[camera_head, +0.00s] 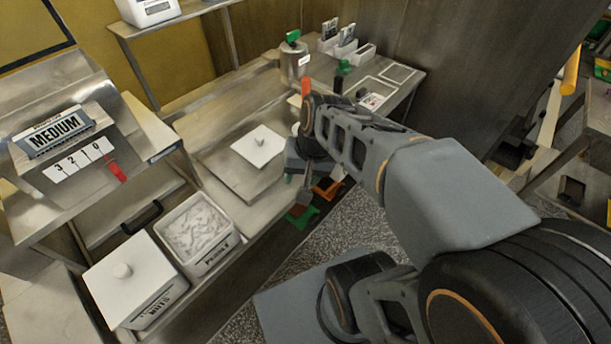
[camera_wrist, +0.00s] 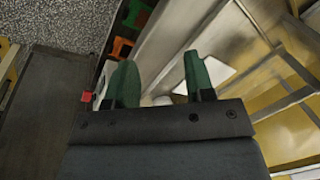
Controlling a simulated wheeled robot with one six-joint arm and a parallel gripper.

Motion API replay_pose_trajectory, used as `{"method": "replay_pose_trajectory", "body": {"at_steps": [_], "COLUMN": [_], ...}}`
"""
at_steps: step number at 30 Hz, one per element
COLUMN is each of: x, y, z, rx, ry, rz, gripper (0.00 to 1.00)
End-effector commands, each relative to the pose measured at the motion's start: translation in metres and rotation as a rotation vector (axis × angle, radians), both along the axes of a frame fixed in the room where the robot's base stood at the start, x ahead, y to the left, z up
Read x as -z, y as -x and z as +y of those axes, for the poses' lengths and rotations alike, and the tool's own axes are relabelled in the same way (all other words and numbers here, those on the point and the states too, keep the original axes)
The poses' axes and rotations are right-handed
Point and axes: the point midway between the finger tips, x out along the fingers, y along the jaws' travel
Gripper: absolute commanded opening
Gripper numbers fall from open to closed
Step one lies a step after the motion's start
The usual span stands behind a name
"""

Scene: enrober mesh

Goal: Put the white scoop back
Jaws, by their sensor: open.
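I cannot pick out the white scoop for certain in either view. A small white piece (camera_wrist: 102,82) shows beside the left fingertip in the wrist view, mostly hidden by it; I cannot tell what it is. My gripper (camera_wrist: 157,78) has its two green fingertips apart, with nothing seen between them. In the head view my gripper (camera_head: 298,182) hangs at the front edge of the steel bench, right of a white square piece with a small knob (camera_head: 257,145). That piece lies on a flat steel plate (camera_head: 236,176).
A lidded white box (camera_head: 130,277) and an open white bin of pale pieces (camera_head: 197,228) stand front left. A steel canister (camera_head: 294,66) and small white holders (camera_head: 345,47) stand at the back. Green (camera_head: 301,216) and orange (camera_head: 327,190) items sit low by the bench front.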

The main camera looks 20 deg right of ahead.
Motion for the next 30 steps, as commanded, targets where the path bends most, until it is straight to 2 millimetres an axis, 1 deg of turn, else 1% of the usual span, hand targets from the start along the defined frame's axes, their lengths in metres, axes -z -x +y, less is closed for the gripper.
{"method": "replay_pose_trajectory", "body": {"at_steps": [1,3,6,8,17,20,24,25,29,30], "x": [-0.001,-0.001,-0.001,-0.001,-0.002,-0.01,-0.034,-0.037,-0.033,-0.033], "y": [0.006,0.011,0.015,0.016,0.016,0.016,0.016,0.016,0.016,0.016], "z": [0.002,0.001,-0.001,-0.001,-0.002,-0.002,-0.002,-0.002,-0.002,-0.002], "rx": [-0.095,-0.203,-0.3,-0.328,-0.343,-0.341,-0.34,-0.34,-0.34,-0.34], "ry": [0.07,0.155,0.23,0.252,0.264,0.264,0.267,0.268,0.269,0.269], "rz": [-0.048,-0.1,-0.145,-0.159,-0.165,-0.168,-0.181,-0.184,-0.186,-0.185], "gripper": [0.49,0.49,0.49,0.49,0.49,0.49,0.49,0.49,0.48,0.44]}}
